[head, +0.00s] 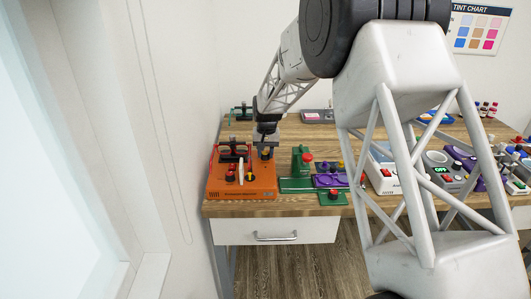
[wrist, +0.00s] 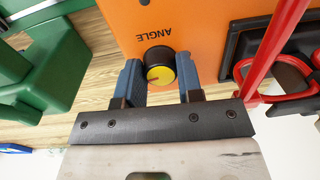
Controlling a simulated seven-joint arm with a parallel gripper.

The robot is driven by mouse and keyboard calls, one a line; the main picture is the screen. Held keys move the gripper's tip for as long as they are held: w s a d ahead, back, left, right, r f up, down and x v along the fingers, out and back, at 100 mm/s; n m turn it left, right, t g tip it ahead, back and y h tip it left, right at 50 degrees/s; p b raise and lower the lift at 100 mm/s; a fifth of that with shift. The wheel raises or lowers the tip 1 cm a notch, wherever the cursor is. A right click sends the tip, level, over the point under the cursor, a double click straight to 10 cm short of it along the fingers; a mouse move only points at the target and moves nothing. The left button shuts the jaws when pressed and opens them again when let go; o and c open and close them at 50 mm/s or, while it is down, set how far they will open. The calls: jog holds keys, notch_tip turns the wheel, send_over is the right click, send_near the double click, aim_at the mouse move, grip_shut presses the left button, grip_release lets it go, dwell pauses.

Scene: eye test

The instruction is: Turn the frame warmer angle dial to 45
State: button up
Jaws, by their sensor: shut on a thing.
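The frame warmer (head: 243,184) is an orange box at the left end of the wooden table in the head view; its orange face also shows in the wrist view (wrist: 200,25). The angle dial (wrist: 160,72) has a yellow cap with a dark pointer mark and a black body, beside the upside-down word ANGLE. My gripper (wrist: 160,80) has its blue-grey fingers on either side of the dial and is shut on it. In the head view my gripper (head: 266,148) is over the back right part of the warmer. No angle scale is readable.
A red handle (wrist: 268,50) stands close to the right finger in the wrist view. A green device (head: 300,172) and a purple device (head: 330,181) stand right of the warmer. Several other devices crowd the table's right side. A drawer (head: 275,231) is below.

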aim_at(266, 153)
jog(key=shift+m, duration=1.1)
jog(key=o, duration=0.9)
jog(key=shift+r, duration=0.15)
jog(key=shift+d+r, duration=0.1)
jog(key=shift+r, duration=3.65)
